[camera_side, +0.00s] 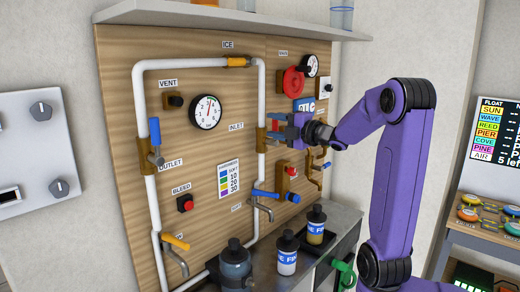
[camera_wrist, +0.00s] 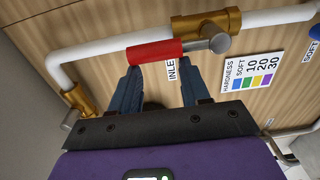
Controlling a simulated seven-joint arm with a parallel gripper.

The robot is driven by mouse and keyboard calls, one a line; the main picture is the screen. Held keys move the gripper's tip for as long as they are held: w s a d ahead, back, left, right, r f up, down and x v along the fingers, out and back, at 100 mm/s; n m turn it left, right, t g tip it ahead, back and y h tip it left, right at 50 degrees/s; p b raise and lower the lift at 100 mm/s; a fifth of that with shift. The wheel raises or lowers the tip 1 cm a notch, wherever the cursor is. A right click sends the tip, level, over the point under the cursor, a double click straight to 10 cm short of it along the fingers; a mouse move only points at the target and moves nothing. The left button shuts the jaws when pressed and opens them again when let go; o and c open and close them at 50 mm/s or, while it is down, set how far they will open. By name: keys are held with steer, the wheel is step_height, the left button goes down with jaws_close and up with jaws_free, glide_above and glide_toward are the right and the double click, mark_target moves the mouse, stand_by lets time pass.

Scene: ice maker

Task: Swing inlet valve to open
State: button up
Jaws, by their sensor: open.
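The inlet valve has a brass body (camera_wrist: 206,24) on the white pipe, with a grey pivot and a red lever handle (camera_wrist: 154,52). In the wrist view the handle lies roughly along the pipe, beside the INLET label (camera_wrist: 172,69). In the side view the valve body (camera_side: 262,140) is on the middle vertical pipe, and the red handle is partly hidden by my fingers. My gripper (camera_wrist: 160,75) is open and empty, its blue fingertips close to the handle and spread along its length. I cannot tell whether they touch it. My gripper also shows in the side view (camera_side: 283,126).
A red round valve (camera_side: 293,80) and a gauge are above my gripper. An orange valve (camera_side: 238,62) is on the top pipe. A blue-handled tap (camera_side: 262,196) is below. Bottles (camera_side: 287,256) stand on the counter. An outlet valve (camera_side: 155,140) is at left.

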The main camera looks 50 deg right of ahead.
steer(key=s, duration=0.6)
steer(key=shift+d, duration=0.35)
steer(key=shift+w, duration=0.1)
steer(key=w+a+f+m+g, duration=0.4)
steer(key=w+a+f+m, duration=0.15)
steer(key=a, duration=0.25)
steer(key=s+a+f+g+y, duration=0.2)
steer(key=s+a+f+g, duration=0.2)
steer(key=s+a+f, duration=0.35)
steer(key=s+a+f+g, duration=0.1)
steer(key=s+f+g, duration=0.1)
steer(key=s, duration=0.7)
steer(key=s+a+f+g+h, duration=0.1)
steer(key=s+f+g, duration=0.2)
steer(key=s, duration=0.6)
steer(key=s+a+f+g+h, duration=0.1)
steer(key=s+a+f+g, duration=0.1)
steer(key=s, duration=0.7)
steer(key=f+g, duration=0.1)
steer(key=g, duration=0.1)
steer(key=shift+s+g, duration=0.35)
steer(key=shift+g, duration=0.05)
